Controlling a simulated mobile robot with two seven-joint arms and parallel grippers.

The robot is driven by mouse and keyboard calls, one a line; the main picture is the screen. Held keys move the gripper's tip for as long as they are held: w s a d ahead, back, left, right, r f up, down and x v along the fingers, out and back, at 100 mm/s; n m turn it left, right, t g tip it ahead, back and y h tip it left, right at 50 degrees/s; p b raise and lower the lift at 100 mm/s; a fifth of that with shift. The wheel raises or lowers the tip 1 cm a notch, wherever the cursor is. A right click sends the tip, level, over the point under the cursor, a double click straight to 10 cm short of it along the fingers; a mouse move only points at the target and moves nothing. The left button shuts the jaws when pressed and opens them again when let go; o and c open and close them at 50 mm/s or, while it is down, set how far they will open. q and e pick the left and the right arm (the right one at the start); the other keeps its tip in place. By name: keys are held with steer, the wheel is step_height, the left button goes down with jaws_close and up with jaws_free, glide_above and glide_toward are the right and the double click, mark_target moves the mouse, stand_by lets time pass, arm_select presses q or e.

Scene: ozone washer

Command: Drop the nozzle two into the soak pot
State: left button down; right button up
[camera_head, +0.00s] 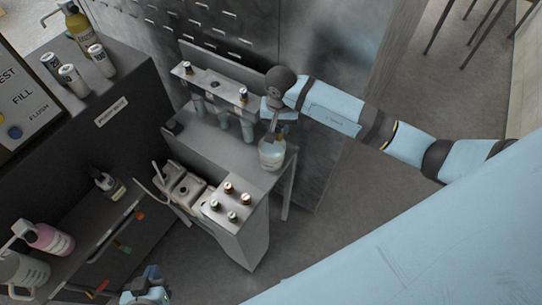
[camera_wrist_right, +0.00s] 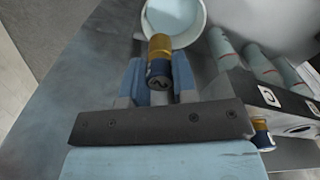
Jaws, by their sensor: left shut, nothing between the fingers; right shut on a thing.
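My right gripper (camera_wrist_right: 158,85) is shut on a nozzle (camera_wrist_right: 159,58) with a brass end and a dark blue band; I cannot read a number on it. In the right wrist view its brass end points at the soak pot (camera_wrist_right: 146,22), a pale round vessel with light blue inside. In the head view the soak pot (camera_head: 271,154) stands on the grey table's right end, with my right gripper (camera_head: 277,122) just above it. The held nozzle is mostly hidden there. My left gripper (camera_head: 148,293) is shut and empty at the bottom edge, far from the pot.
A raised rack (camera_head: 213,79) with nozzles stands behind the pot, and pale tubes (camera_head: 223,117) hang below it. A block with several capped pieces (camera_head: 232,216) stands in front. Bottles (camera_head: 50,238) and a dark cabinet (camera_head: 110,130) are at left.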

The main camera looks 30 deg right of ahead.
steer(key=shift+f, duration=0.6)
steer(key=o, duration=1)
steer(key=shift+r, duration=0.1)
steer(key=shift+r+b, duration=1.15)
steer(key=shift+r, duration=5.7)
